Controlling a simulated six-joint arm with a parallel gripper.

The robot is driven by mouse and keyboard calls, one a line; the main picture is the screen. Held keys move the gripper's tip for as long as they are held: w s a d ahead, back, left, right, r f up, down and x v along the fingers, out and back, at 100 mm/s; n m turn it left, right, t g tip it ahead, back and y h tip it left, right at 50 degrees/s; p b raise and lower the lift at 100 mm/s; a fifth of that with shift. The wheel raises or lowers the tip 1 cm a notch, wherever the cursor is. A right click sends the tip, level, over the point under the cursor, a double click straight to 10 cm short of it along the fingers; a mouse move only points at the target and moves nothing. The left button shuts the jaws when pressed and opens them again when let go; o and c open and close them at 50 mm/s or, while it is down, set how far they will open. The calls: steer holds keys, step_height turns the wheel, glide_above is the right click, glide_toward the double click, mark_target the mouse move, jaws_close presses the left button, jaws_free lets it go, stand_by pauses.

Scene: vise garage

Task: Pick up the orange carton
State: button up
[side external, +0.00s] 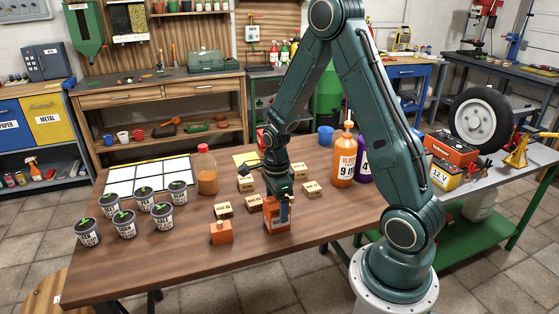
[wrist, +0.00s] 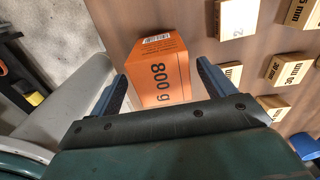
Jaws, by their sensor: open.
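The orange carton (side external: 274,218) stands upright near the table's front edge in the side view, partly hidden behind my gripper (side external: 284,212). In the wrist view the orange carton (wrist: 158,68) shows a face marked "800 g" and lies between the two fingers of my gripper (wrist: 162,76). The fingers are open, one on each side of the carton, with a visible gap on the right. Whether the left finger touches it I cannot tell.
An orange bottle (side external: 344,160) and a purple one (side external: 364,165) stand to the right.

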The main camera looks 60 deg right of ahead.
steer(key=shift+f, duration=2)
steer(key=shift+w+d, duration=0.1)
steer(key=c, duration=1.7)
steer(key=shift+o, duration=0.2)
steer(key=shift+r, duration=0.25)
step_height(320, 180, up, 20)
steer(key=shift+f, duration=0.15)
